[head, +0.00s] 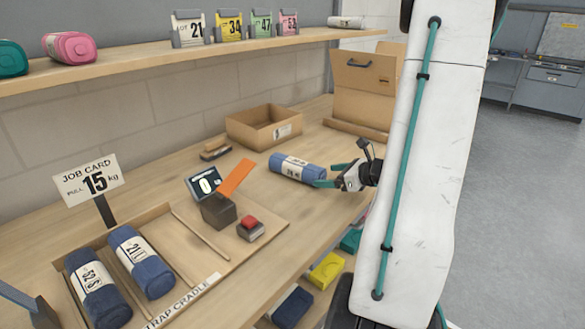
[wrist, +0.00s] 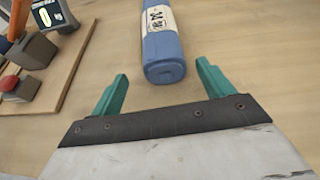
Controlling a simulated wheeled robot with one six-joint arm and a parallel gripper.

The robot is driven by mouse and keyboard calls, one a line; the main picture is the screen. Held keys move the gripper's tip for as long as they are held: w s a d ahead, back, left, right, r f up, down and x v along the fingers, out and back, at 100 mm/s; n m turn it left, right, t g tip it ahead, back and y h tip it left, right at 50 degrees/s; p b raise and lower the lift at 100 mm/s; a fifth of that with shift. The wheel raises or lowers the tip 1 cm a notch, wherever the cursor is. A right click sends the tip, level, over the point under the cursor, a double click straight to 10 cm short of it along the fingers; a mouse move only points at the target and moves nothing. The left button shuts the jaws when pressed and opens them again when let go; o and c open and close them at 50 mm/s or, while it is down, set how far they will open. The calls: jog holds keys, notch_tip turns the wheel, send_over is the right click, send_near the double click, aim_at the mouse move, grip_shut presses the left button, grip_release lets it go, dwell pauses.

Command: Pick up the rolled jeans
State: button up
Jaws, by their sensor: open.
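A blue rolled pair of jeans (head: 297,168) with a white paper band lies on the bench, near its front edge. It also shows in the wrist view (wrist: 164,60), with its near end in the picture between my fingertips. My gripper (head: 333,174) is at the roll's right end, its teal fingers apart and nothing held. In the wrist view the gripper (wrist: 162,72) has a finger on either side of the roll's end, with gaps. Two more rolled jeans, one banded 32 (head: 97,287) and one banded 21 (head: 140,262), lie in the strap cradle (head: 254,257).
A small scale display (head: 205,184), an orange strip (head: 236,178), a dark block (head: 218,211) and a red-topped block (head: 250,229) stand left of the roll. An open cardboard box (head: 264,127) is behind it. A shelf (head: 150,67) runs above. Bare bench surrounds the roll.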

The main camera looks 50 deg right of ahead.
aim_at(311, 174)
jog(key=x, duration=0.7)
jog(key=shift+w+d, duration=0.2)
jog(key=shift+w, duration=0.25)
jog(key=shift+r, duration=0.1)
jog(key=c, duration=1.3)
